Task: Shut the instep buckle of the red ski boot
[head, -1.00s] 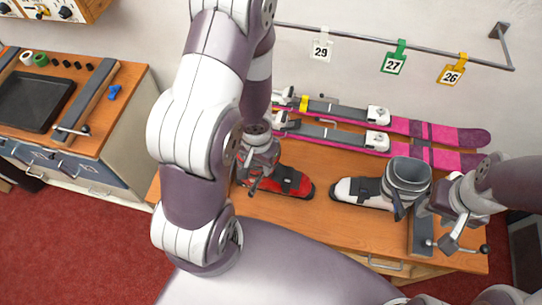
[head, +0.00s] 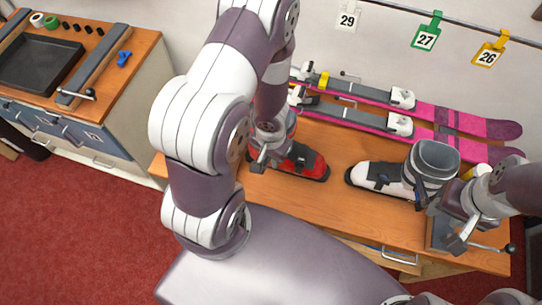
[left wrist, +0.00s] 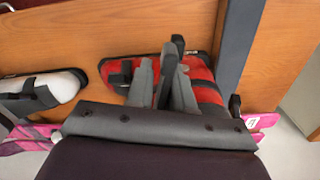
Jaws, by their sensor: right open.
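The red ski boot (head: 312,163) lies on the wooden bench, toe to the right; its shaft is mostly hidden behind my left arm and gripper. My left gripper (head: 262,158) is down at the boot's instep. In the left wrist view the red boot (left wrist: 206,90) shows beneath the gripper fingers (left wrist: 161,80). A dark upright lever-like part (left wrist: 166,76) stands between the fingers; whether they grip it is unclear. The instep buckle itself is largely hidden by the fingers. My right gripper (head: 443,218) is open beside the white boot's shaft, apart from the red boot.
A white and grey boot (head: 384,174) stands to the right on the bench (head: 330,215). Pink skis (head: 465,125) lie along the back. A rail with numbered tags (head: 426,33) is above. A second bench with a black tray (head: 40,70) is at left.

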